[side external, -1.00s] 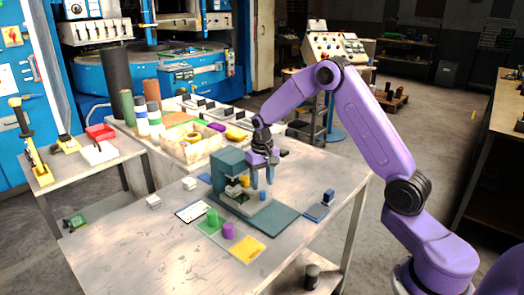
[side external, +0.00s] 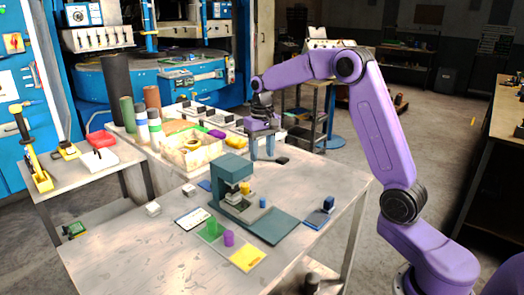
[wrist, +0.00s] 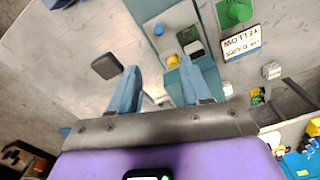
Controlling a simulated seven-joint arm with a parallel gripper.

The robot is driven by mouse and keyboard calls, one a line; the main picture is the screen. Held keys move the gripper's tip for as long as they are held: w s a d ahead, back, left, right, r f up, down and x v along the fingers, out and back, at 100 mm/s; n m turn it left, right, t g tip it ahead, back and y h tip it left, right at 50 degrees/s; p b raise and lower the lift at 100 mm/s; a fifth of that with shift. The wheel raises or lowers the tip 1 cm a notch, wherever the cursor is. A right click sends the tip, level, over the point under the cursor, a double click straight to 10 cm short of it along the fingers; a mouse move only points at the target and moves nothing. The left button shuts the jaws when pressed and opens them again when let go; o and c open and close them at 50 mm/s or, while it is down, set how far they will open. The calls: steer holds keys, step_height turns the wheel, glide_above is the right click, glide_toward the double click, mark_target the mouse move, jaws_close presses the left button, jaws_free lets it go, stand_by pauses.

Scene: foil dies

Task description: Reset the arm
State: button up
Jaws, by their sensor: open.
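My gripper (side external: 262,148) is open and empty, raised above the back part of the table, behind the teal press (side external: 231,178). In the wrist view its two blue fingers (wrist: 158,88) are spread with nothing between them. A yellow die (side external: 245,188) sits in the press; it also shows in the wrist view (wrist: 172,61). A blue die (side external: 263,202) stands on the press's base plate (side external: 272,227), apart from the gripper. A green die (side external: 212,224) and a purple die (side external: 228,238) stand in front of the press.
A white card (side external: 192,218), reading YELLOW in the wrist view (wrist: 241,43), lies left of the press. A yellow sheet (side external: 248,258) lies in front. A blue stand (side external: 321,212) is at the right. A dark pad (wrist: 106,66) lies near my gripper. A cream tray (side external: 190,152) stands behind.

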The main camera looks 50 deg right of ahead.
steer(key=s+a+r+n, duration=0.1)
steer(key=s+a+n, duration=0.7)
steer(key=s+a, duration=0.65)
steer(key=s+f+n, duration=0.2)
steer(key=s+n, duration=0.6)
steer(key=s, duration=1.4)
steer(key=shift+s+d+f, duration=0.2)
steer(key=shift+d+f, duration=0.2)
